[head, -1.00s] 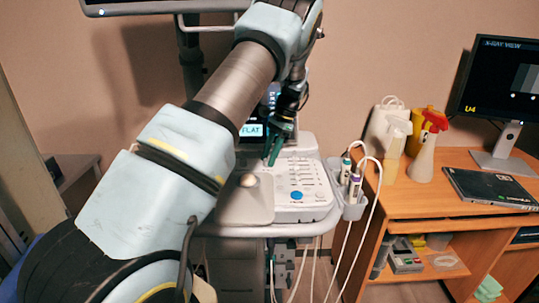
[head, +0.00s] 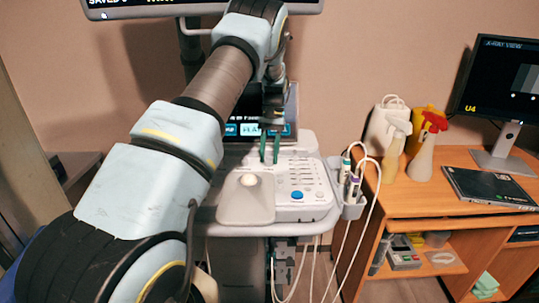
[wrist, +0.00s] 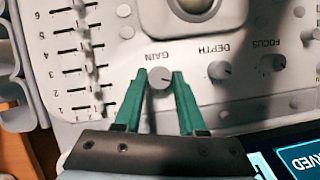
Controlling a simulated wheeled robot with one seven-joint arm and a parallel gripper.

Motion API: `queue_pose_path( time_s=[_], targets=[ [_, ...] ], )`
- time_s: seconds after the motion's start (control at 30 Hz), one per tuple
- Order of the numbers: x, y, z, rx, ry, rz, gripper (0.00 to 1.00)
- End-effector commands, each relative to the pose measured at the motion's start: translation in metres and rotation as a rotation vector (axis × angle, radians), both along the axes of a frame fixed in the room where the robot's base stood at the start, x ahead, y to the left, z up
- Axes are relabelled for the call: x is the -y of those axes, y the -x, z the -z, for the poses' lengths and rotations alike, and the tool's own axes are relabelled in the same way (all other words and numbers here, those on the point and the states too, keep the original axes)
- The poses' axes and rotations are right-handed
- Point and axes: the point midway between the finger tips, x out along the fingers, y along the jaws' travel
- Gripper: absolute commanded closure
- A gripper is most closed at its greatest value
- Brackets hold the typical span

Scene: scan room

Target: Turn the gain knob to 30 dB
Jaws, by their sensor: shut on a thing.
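The gain knob (wrist: 160,78) is a small round grey knob on the scanner's white control panel, next to the upside-down word GAIN in the wrist view. My gripper (wrist: 161,74) has one green finger on each side of it and is shut on it. In the head view my gripper (head: 270,160) points down at the back of the panel (head: 312,211), and the knob is hidden or too small to make out there. I cannot read the knob's setting or a dB value.
The depth knob (wrist: 220,70) and focus knob (wrist: 278,61) are to the right in the wrist view, with sliders (wrist: 72,70) to the left. A lit screen (wrist: 300,158) is close to my gripper. Probes (head: 353,182) with white cables hang at the panel's right side.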

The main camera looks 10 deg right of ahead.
Motion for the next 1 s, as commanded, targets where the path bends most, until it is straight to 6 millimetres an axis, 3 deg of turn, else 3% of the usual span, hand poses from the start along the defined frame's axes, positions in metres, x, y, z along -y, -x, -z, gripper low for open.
queue_pose_path(
  time_s=[0.73,0.77,1.0],
  targets=[
    [0.0002,-0.0009,-0.0007,0.004,0.002,-0.091,1.0],
    [0.0002,-0.0009,-0.0007,0.004,0.002,-0.091,0.59],
    [-0.0001,-0.0005,-0.0003,0.002,0.001,-0.09,0.32]
  ],
)
